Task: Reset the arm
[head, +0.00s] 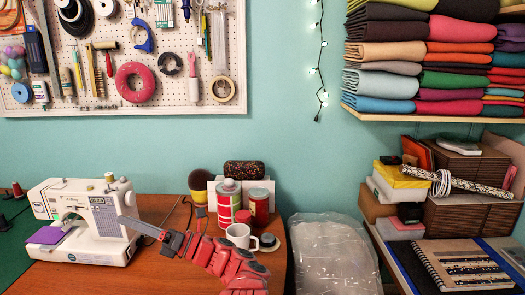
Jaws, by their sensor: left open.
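My left gripper (142,228) is in the middle of the head view, at the end of my red arm. It is open, with one grey finger showing clearly as it reaches left; the other finger is hard to make out. The finger's tip overlaps the right side of the white sewing machine (92,215) in the picture; I cannot tell whether they touch. I see nothing held in the gripper. My right gripper is not in view.
A white mug (239,235) stands just behind my forearm, near striped tins (229,200) on the wooden table (150,280). A clear plastic-wrapped item (333,255) is right of the table. A shelf with boxes and a notebook (460,262) is at the right.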

